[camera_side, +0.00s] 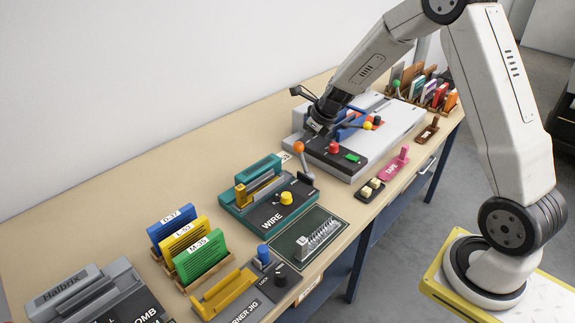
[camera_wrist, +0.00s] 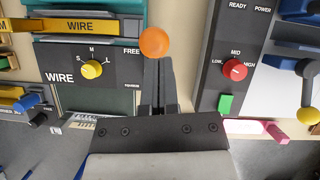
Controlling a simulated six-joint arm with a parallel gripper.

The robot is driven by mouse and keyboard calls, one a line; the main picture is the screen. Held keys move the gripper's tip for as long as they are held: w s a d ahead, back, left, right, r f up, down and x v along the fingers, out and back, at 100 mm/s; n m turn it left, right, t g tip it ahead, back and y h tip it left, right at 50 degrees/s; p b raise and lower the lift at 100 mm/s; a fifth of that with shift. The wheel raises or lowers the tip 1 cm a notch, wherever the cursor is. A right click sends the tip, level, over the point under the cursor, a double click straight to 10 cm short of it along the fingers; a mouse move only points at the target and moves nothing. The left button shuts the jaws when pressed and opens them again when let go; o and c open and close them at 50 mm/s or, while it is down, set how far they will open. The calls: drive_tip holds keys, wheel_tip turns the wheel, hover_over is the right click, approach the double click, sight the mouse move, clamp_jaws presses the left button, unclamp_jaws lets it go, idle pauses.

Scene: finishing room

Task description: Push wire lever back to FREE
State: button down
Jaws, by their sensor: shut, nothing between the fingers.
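The teal wire machine (camera_side: 262,205) stands mid-bench with a dark panel marked WIRE and a yellow knob (camera_side: 286,198). Its lever rises at the machine's right side and ends in an orange ball (camera_side: 298,147). In the wrist view the orange ball (camera_wrist: 154,41) sits just right of the FREE marking (camera_wrist: 131,51). My gripper (camera_wrist: 158,62) is shut and empty, its fingertips just below the ball in that picture. Whether they touch it I cannot tell. The lever's shaft is mostly hidden in the wrist view. In the side view my gripper (camera_side: 316,128) is close to the ball, above and right.
A pale machine (camera_side: 395,125) with a red knob (camera_side: 333,147) and green button (camera_side: 353,158) stands close on the right. A spiral-bound piece (camera_side: 318,240) lies on a dark mat in front. Colored card holders (camera_side: 200,255) and a yellow corner jig (camera_side: 222,293) stand to the left.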

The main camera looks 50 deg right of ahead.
wheel_tip(320, 180, up, 10)
drive_tip(key=w+d, duration=0.1)
drive_tip(key=w, duration=0.1)
drive_tip(key=shift+r, duration=0.2)
idle(0.6)
drive_tip(key=s+a+f+n+g, duration=0.1)
drive_tip(key=s+a+f+n, duration=0.1)
drive_tip(key=s+a+n, duration=0.3)
drive_tip(key=s+a+f+n+g, duration=0.1)
drive_tip(key=s+a+f+n, duration=0.2)
drive_tip(key=s+n, duration=0.8)
drive_tip(key=s+a+f+n+g, duration=0.1)
drive_tip(key=s+a+f+n, duration=0.2)
drive_tip(key=n, duration=1.4)
drive_tip(key=s+a, duration=0.3)
drive_tip(key=s, duration=0.2)
drive_tip(key=shift+a+n+h, duration=0.3)
drive_tip(key=shift+a+n, duration=0.05)
drive_tip(key=shift+n, duration=0.05)
